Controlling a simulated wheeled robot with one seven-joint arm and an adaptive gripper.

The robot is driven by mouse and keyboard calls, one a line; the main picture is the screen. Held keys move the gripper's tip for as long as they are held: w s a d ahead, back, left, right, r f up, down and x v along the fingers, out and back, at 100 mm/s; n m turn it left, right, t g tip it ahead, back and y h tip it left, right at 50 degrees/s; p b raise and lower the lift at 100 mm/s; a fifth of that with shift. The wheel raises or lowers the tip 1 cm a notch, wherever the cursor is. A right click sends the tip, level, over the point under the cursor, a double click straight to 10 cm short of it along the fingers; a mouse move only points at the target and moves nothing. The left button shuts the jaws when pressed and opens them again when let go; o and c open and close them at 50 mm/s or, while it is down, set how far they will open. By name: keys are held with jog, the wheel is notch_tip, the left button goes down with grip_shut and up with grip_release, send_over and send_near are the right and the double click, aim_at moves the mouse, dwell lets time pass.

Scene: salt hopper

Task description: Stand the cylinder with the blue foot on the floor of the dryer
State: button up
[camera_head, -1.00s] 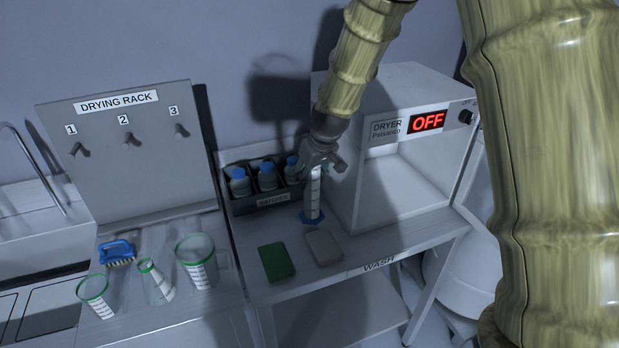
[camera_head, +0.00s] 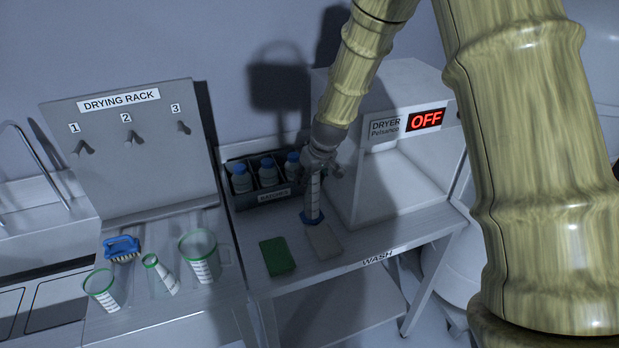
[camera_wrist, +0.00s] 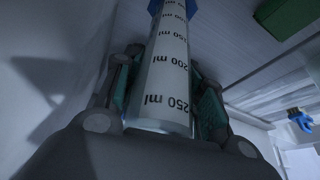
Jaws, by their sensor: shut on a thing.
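The cylinder with the blue foot (camera_head: 312,196) is upright just left of the dryer, its blue foot low near the bench top; I cannot tell whether it touches. My gripper (camera_head: 323,168) is shut on its upper part. In the wrist view the cylinder (camera_wrist: 168,75) lies between the green-padded fingers (camera_wrist: 165,95), its ml marks showing and its blue foot at the far end. The dryer (camera_head: 409,83) is a white box with an open front, a bare white floor (camera_head: 405,185) and a red OFF sign.
A dark crate of blue-capped bottles (camera_head: 262,198) stands behind the cylinder. A green sponge (camera_head: 277,256) and a beige block (camera_head: 324,241) lie in front.

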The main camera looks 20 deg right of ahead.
jog(key=shift+f, duration=0.15)
jog(key=o, duration=1.3)
